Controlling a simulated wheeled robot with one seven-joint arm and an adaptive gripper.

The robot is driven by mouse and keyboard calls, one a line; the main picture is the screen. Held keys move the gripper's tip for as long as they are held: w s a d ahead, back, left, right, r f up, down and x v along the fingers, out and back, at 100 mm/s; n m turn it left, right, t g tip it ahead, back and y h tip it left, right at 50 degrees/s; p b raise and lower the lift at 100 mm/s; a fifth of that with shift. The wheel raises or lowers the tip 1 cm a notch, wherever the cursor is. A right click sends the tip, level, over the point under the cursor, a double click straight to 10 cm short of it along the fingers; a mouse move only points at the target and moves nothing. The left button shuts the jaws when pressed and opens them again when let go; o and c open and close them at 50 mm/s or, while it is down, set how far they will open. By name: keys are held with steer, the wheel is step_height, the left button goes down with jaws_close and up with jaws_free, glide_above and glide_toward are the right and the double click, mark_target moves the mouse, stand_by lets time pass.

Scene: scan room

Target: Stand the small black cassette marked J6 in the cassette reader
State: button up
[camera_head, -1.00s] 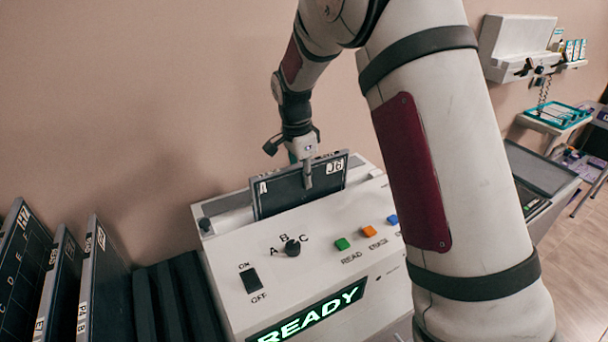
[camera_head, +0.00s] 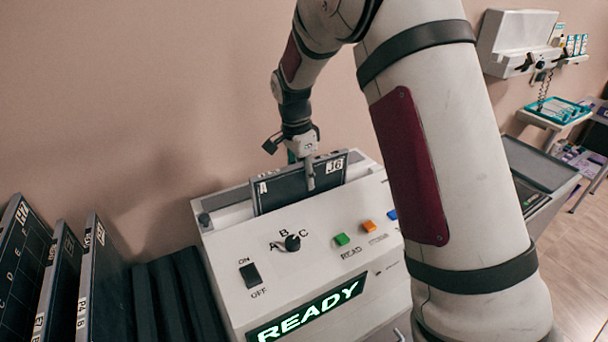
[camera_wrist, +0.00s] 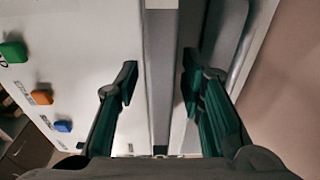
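The small black cassette (camera_head: 285,190) marked A and J6 stands upright in the slot of the white cassette reader (camera_head: 225,245), its upper part showing above the top. Its lower edge is hidden in the slot. My gripper (camera_head: 308,172) is over the cassette's top edge, pointing down, with one finger in front of its face. In the wrist view my gripper's fingers (camera_wrist: 160,85) straddle the cassette's thin edge (camera_wrist: 161,50), with a narrow gap on each side. They look open and not pressed on it.
Larger cassettes (camera_head: 95,270) stand in a black rack (camera_head: 165,295) left of the reader. The reader has a knob, an ON/OFF switch, coloured buttons and a lit READY display (camera_head: 305,312). The wall is close behind. A shelf and teal tray (camera_head: 557,112) are far right.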

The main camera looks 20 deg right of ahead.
steer(key=shift+r, duration=0.1)
steer(key=r, duration=0.4)
steer(key=a+r, duration=0.1)
steer(key=r, duration=0.6)
steer(key=shift+s+a+r, duration=0.1)
steer(key=shift+a+r, duration=0.1)
steer(key=shift+r, duration=0.15)
steer(key=shift+r, duration=0.15)
steer(key=shift+r+p, duration=1.05)
steer(key=shift+r, duration=1.8)
